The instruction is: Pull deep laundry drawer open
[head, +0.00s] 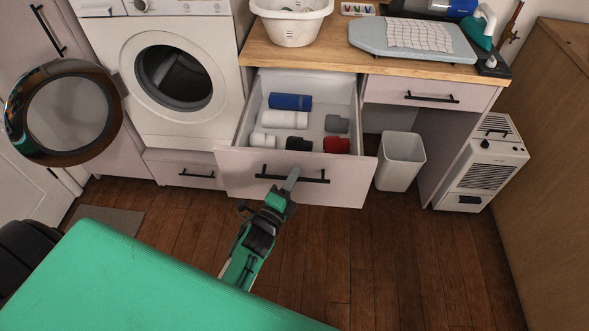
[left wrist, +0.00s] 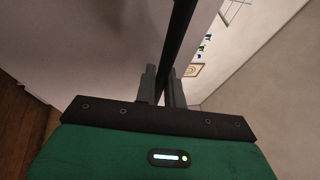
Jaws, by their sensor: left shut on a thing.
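The deep laundry drawer (head: 230,176) stands pulled out from under the wooden counter in the head view, with its inside showing. Its black bar handle (head: 312,180) runs along the upper front. My left gripper (head: 290,180) is at the middle of this handle, shut on it. In the left wrist view the dark handle bar (left wrist: 180,40) passes between the two fingers (left wrist: 163,88). Inside the drawer lie a blue roll (head: 290,102), white rolls (head: 283,120), and black, grey and red folded items (head: 337,145). My right gripper is not in view.
A washing machine (head: 120,50) with its round door (head: 62,112) swung open stands at left. A white bin (head: 400,162) stands close to the drawer's right side. A white heater-like unit (head: 482,170) is farther right. Wooden floor (head: 370,260) in front is clear.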

